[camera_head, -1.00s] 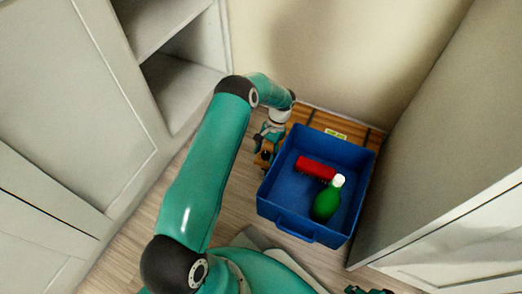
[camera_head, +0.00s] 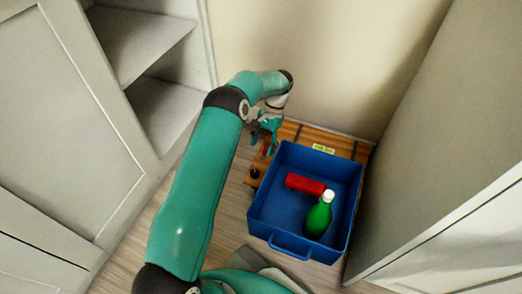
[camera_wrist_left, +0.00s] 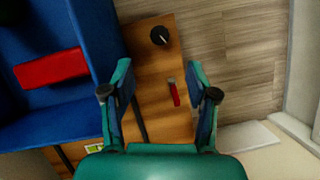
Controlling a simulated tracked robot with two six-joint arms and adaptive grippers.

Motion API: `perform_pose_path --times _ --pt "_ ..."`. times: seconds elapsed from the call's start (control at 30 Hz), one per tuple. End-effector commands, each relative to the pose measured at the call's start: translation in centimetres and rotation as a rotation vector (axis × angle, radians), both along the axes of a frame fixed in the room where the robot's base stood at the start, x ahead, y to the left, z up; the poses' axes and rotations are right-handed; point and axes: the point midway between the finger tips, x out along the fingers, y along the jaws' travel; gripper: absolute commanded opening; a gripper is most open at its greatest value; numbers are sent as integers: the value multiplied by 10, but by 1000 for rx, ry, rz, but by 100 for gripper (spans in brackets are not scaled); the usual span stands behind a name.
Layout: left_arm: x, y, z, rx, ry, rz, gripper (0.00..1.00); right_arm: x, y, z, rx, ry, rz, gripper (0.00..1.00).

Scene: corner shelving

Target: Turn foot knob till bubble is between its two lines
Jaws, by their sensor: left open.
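The black foot knob (camera_head: 254,173) sits on the left end of a wooden board (camera_head: 291,131). In the left wrist view the knob (camera_wrist_left: 159,36) is round with a white pointer mark, beyond my fingertips. A yellow-green strip, perhaps the level (camera_head: 323,149), lies on the board behind the crate; it also shows in the wrist view (camera_wrist_left: 97,146). Its bubble and lines are too small to make out. My left gripper (camera_head: 264,138) is open and empty above the board, apart from the knob. A small red lever (camera_wrist_left: 174,93) lies between its fingers in the picture. My right gripper is not in view.
A blue crate (camera_head: 276,240) stands on the board, close beside my left gripper. It holds a red brush (camera_head: 305,184) and a green bottle (camera_head: 318,218). Shelving (camera_head: 150,45) stands left, a cabinet side (camera_head: 420,150) right, a wall behind. Bare floor shows left of the board.

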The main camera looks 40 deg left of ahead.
Motion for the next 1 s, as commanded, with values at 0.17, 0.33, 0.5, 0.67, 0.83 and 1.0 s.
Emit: perform_pose_path --times 0.17,0.33,0.5,0.67,0.83,1.0 --pt "0 0 0 0 0 0 59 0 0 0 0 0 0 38" --pt "-2 2 4 -1 -4 40 59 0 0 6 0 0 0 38" --pt "-16 17 19 -7 -39 373 59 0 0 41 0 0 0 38" --pt "-33 38 38 -7 -52 916 59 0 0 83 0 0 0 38" --pt "-45 59 49 0 -21 1389 59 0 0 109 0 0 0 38" --pt "-49 65 44 5 -2 1559 59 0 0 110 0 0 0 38"
